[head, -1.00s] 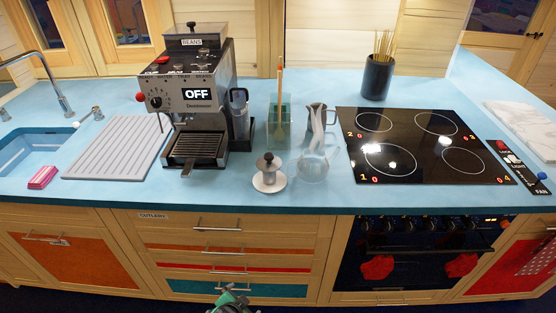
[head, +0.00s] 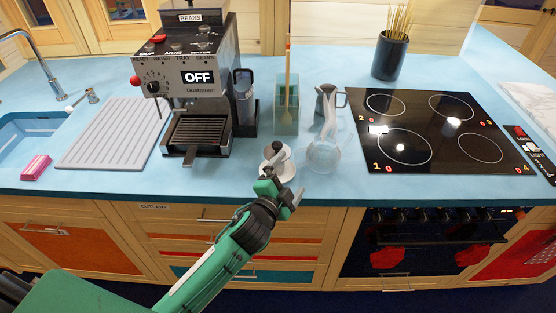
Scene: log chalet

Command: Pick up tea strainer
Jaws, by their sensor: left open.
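A small metal piece with a dark knob on top (head: 278,151), which looks like the tea strainer, stands on a white saucer (head: 289,170) near the counter's front edge. My left gripper (head: 283,184) is open and empty, reaching in from below at the front of the saucer. Its fingers cover the lower front of the strainer and part of the saucer. I cannot tell whether they touch. My right gripper is not in view.
A clear glass vessel (head: 323,156) stands close to the right of the saucer, with a grey jug (head: 326,101) behind it. A greenish clear container (head: 286,118) with a wooden utensil stands behind the strainer. The coffee machine (head: 190,90) is at left, the black hob (head: 435,130) at right.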

